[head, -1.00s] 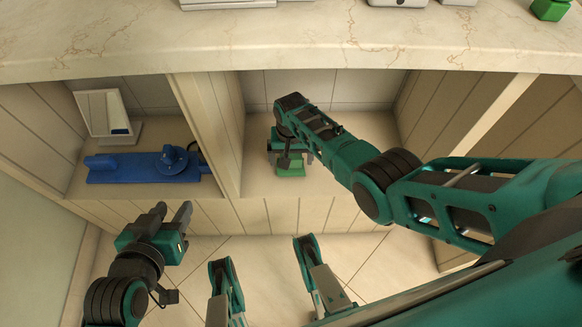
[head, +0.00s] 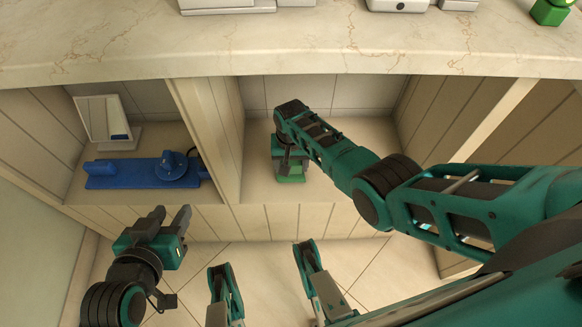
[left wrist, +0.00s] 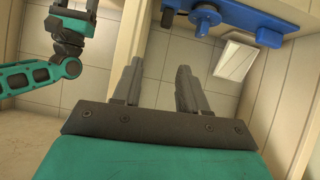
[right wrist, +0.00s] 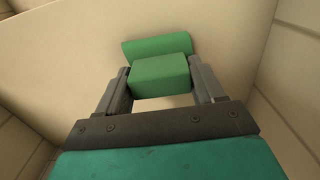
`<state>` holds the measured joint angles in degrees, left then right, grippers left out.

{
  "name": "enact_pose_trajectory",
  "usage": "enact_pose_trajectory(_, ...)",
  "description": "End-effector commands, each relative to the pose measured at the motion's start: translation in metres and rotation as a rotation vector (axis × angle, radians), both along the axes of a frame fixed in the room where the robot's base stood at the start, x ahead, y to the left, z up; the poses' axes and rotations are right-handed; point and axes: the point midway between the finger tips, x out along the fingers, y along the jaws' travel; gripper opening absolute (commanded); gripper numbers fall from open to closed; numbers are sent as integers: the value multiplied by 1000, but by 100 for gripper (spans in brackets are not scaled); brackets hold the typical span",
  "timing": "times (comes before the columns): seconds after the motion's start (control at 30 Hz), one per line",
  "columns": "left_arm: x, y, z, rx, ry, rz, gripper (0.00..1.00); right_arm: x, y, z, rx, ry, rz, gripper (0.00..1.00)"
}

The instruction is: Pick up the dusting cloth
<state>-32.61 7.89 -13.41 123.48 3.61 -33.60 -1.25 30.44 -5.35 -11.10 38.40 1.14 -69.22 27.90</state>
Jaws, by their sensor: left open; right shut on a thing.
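The dusting cloth looks like a green folded piece (right wrist: 160,76) in the right wrist view, with a thick front fold and a flatter flap behind it. My right gripper (right wrist: 161,84) is shut on it, with one finger on each side of the front fold. In the head view the cloth (head: 291,174) shows below my right gripper in the middle compartment, partly hidden by the gripper. I cannot tell if it touches the compartment floor. My left gripper (head: 172,213) is open and empty in front of the left compartment, and its spread fingers show in the left wrist view (left wrist: 158,64).
A blue device (head: 145,172) and a white-framed mirror (head: 104,118) stand in the left compartment. A divider (head: 205,135) separates it from the middle one. The marble counter (head: 300,45) overhangs both, with white items and a green object (head: 551,12) on top.

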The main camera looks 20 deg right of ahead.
Motion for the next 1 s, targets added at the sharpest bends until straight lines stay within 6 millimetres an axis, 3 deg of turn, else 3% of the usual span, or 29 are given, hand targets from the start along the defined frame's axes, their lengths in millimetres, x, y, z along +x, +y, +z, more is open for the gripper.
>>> enact_pose_trajectory(0.17, 0, 0, 5, 0, 0, 1, 43, 0, 0, 7, 1, -1, 0, 38)
enact_pose_trajectory(0.4, -1, 5, 26, 5, -7, 15, 43, 0, 0, 49, 1, -1, 0, 38)
enact_pose_trajectory(0.7, -8, 15, 33, 28, -1, 27, 43, 0, 0, 93, 0, -1, 0, 38)
enact_pose_trajectory(1.0, -9, 17, 35, 32, -1, 23, 43, 0, 0, 100, -1, 0, 0, 38)
